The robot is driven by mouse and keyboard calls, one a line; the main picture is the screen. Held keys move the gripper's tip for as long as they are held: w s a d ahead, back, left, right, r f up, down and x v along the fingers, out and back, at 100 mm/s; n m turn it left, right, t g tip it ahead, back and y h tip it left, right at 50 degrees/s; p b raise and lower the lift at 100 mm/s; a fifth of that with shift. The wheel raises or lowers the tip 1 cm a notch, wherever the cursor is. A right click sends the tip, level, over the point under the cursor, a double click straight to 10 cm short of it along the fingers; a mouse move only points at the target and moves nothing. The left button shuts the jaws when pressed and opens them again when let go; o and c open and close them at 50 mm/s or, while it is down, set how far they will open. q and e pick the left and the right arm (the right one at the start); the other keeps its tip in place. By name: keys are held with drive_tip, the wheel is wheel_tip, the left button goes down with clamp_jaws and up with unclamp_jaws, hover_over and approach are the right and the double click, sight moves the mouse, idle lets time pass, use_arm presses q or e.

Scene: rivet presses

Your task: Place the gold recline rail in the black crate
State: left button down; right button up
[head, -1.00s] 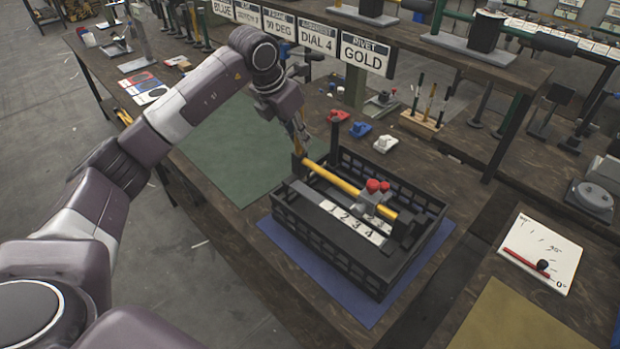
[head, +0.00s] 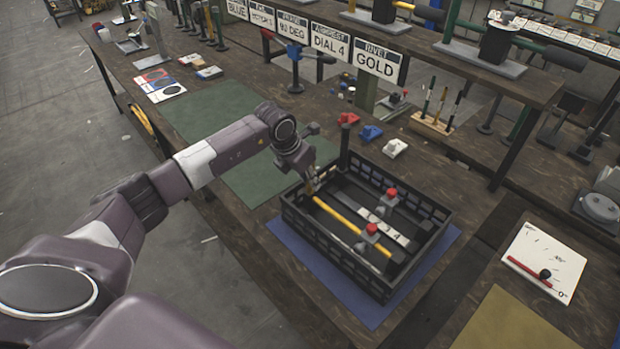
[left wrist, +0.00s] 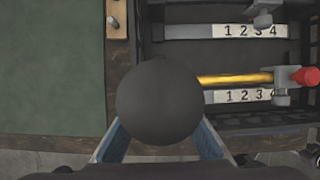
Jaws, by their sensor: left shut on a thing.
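The gold recline rail (head: 338,216) is a long yellow bar with a grey slider and red knob (head: 372,229). It lies low within the walls of the black crate (head: 322,247). My left gripper (head: 311,187) is at the rail's far-left end, just inside the crate edge, shut on it. In the left wrist view the gold rail (left wrist: 235,78) runs right from behind a dark ball that hides the fingertips. A numbered strip (left wrist: 248,97) runs alongside. Whether the rail touches the crate floor I cannot tell. My right gripper is not in view.
A second numbered rail (head: 396,236) with a red knob lies in the crate. The crate stands on a blue mat (head: 295,245). A green mat (head: 215,110) lies behind left. Red (head: 348,118), blue (head: 371,132) and white (head: 395,147) parts sit behind it. A black post rises beside the crate.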

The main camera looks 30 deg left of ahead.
use_arm(q)
drive_tip(key=c, duration=1.8)
unclamp_jaws()
drive_tip(key=shift+c, duration=0.2)
drive_tip(key=shift+r, duration=0.1)
drive_tip(key=shift+s+a+r, duration=0.1)
drive_tip(key=shift+r, duration=0.1)
drive_tip(key=b+v, duration=0.4)
drive_tip(key=v, duration=0.7)
drive_tip(key=shift+s+r, duration=0.15)
drive_tip(key=shift+r, duration=0.1)
